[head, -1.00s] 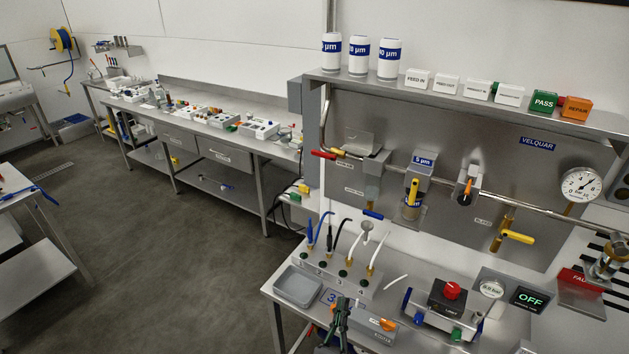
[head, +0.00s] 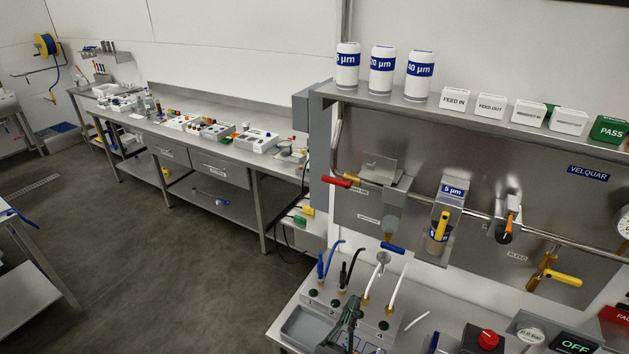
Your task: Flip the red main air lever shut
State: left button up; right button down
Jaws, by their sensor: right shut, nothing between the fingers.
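The red lever (head: 336,180) sits at the left end of the horizontal pipe on the steel wall panel, next to a brass valve body (head: 351,181). Its handle points left, roughly in line with the pipe. My right gripper (head: 353,304) shows at the bottom of the head view, dark and shut with nothing held. It is well below the red lever and apart from it, in front of the hose block. My left gripper is not in the picture.
Blue, black and white hoses (head: 333,258) rise from the numbered block below the lever. A blue handle (head: 393,248), a filter (head: 439,226) and a yellow lever (head: 561,277) are further right. A grey tray (head: 305,327) lies on the bench. Floor at left is open.

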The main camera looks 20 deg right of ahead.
aim_at(346, 185)
jog(key=i, duration=0.95)
